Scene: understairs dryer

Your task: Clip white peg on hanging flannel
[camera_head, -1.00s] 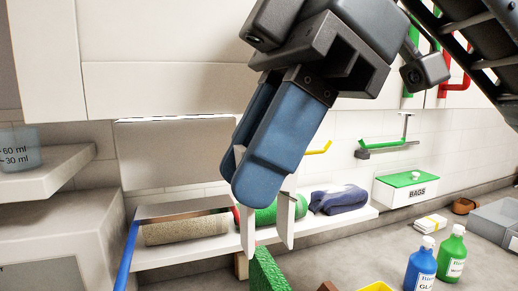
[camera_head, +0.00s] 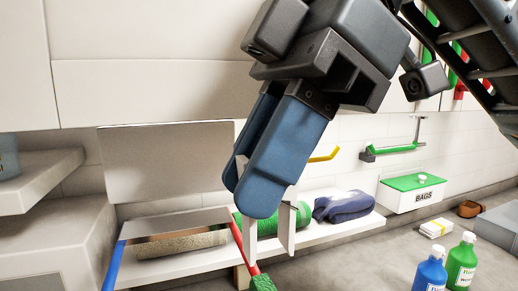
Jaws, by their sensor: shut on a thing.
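My gripper (camera_head: 256,194) points down in the middle of the view, its two blue fingers shut on a white peg (camera_head: 287,232). The peg's two white prongs stick out below the fingertips, apart from each other, with nothing visible between them. A green piece of cloth (camera_head: 262,284), which looks like the hanging flannel, shows at the bottom edge by the near end of a red bar (camera_head: 244,249). Most of it is cut off by the frame. It lies below the peg in the picture; I cannot tell the distance in depth.
A white shelf (camera_head: 300,237) behind the peg holds a beige roll (camera_head: 180,243), a green roll (camera_head: 303,217) and a dark blue folded cloth (camera_head: 343,206). A blue bar (camera_head: 114,266) stands left. Blue (camera_head: 430,274) and green (camera_head: 462,262) bottles and a BAGS box (camera_head: 412,193) are right.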

